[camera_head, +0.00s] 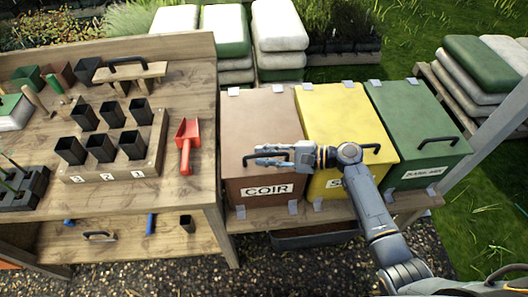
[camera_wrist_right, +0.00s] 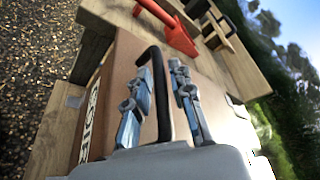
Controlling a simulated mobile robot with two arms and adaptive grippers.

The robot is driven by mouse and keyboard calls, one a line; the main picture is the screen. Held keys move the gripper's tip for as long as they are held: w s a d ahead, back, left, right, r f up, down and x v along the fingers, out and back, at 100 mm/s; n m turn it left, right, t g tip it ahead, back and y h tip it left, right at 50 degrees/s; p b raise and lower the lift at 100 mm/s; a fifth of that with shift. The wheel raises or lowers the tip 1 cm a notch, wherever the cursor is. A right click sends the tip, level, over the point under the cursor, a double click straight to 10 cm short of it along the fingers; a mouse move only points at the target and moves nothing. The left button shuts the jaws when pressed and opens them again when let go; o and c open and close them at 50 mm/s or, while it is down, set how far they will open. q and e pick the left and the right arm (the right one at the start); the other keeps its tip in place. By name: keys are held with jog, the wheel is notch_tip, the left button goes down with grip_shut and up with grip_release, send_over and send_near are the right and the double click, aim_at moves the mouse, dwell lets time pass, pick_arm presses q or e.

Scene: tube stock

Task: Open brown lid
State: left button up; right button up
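The brown lid (camera_head: 260,118) lies closed on the bin labelled COIR (camera_head: 266,190), the leftmost of three bins. Its black handle (camera_wrist_right: 162,95) runs between the two fingers of my right gripper (camera_wrist_right: 160,76) in the right wrist view. The fingers are spread, one on each side of the handle, with narrow gaps visible. In the head view, my right gripper (camera_head: 270,155) is over the front part of the brown lid and covers much of the handle. My left gripper is not in view.
A yellow bin (camera_head: 340,112) and a green bin (camera_head: 412,112) stand to the right of the brown one. A wooden workbench (camera_head: 190,205) with a red scoop (camera_head: 187,140) and black pots is close on the left. Stacked sacks (camera_head: 279,25) stand behind.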

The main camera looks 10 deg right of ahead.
jog(key=shift+a+f, duration=0.1)
jog(key=shift+a, duration=0.25)
grip_shut()
jog(key=shift+w, duration=0.1)
